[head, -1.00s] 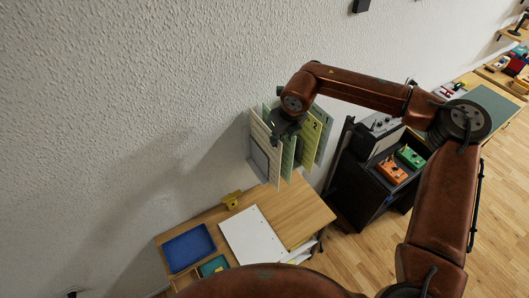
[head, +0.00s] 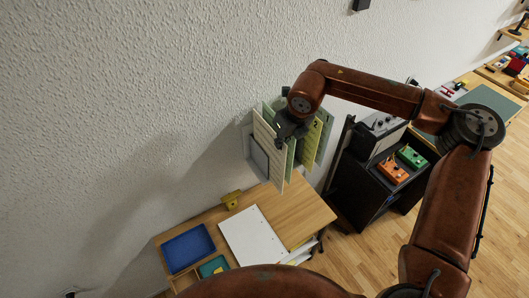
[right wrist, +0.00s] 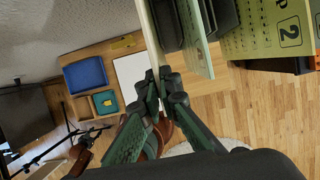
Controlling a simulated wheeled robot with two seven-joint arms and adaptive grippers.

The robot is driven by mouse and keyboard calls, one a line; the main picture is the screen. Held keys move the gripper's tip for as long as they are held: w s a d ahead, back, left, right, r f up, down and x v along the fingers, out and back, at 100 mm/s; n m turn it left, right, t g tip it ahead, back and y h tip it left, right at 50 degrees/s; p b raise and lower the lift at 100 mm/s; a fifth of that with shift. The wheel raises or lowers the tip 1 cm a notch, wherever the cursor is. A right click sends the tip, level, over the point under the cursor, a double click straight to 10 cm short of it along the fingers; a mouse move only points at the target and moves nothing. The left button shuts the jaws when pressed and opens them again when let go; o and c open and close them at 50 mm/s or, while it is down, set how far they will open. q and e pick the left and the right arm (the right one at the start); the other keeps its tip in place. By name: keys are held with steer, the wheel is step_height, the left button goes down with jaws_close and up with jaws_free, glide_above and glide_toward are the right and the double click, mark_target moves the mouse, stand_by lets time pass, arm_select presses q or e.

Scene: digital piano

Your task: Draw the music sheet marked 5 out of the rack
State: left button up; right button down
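A wall rack (head: 249,146) holds several upright sheets. The front one is a cream sheet (head: 268,138), seen obliquely; I cannot read a number on it. A yellow-green sheet marked 2 (head: 311,139) stands behind, and it also shows in the right wrist view (right wrist: 268,38). No 5 is readable. My right gripper (head: 281,141) is at the cream sheet's edge. In the right wrist view, its fingertips (right wrist: 162,76) are closed on the edge of the cream sheet (right wrist: 150,38). My left gripper is out of view.
Below is a wooden desk (head: 300,212) with a blue tray (head: 188,248), a white panel (head: 253,236) and a yellow bracket (head: 231,201). A dark cabinet with orange (head: 392,171) and green (head: 411,157) boxes stands right of the rack. Wooden floor is open at the right.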

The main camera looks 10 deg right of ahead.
steer(key=s+d+b, duration=0.2)
steer(key=s, duration=0.4)
steer(key=s+d+b, duration=0.2)
steer(key=s+d, duration=0.1)
steer(key=s, duration=0.4)
steer(key=shift+s+r, duration=0.3)
steer(key=shift+r, duration=0.15)
stand_by(0.3)
steer(key=shift+f, duration=0.1)
